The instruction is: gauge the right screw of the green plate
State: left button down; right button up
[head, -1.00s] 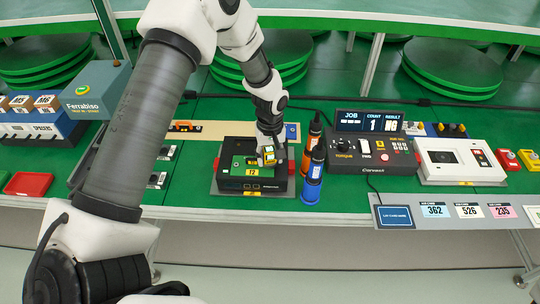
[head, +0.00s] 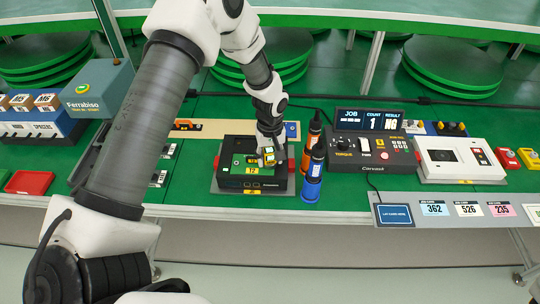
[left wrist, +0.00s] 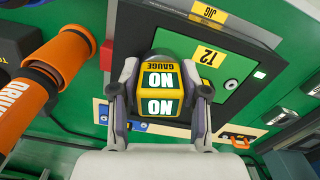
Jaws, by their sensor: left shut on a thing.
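The green plate (head: 237,168) lies in the black jig (head: 228,184), with a yellow label reading 12. The plate (left wrist: 228,68) also shows upside down in the left wrist view. My left gripper (head: 268,158) is over the right part of the plate. In the left wrist view my left gripper (left wrist: 160,92) is shut on the gauge (left wrist: 161,76), a yellow and black block with NO on two faces. The gauge hides the right screw, and I cannot tell whether its lower end touches it. My right gripper is not in view.
An orange driver (head: 312,138) and a blue driver (head: 313,175) stand just right of the jig. The torque controller (head: 372,155) with its JOB display (head: 367,121) is farther right. A red tray (head: 29,182) lies at far left.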

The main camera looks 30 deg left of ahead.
aim_at(270, 151)
pick_arm(q)
jog(key=c, duration=0.5)
grip_release()
notch_tip(270, 151, up, 12)
jog(key=shift+r, duration=0.1)
dwell(0.6)
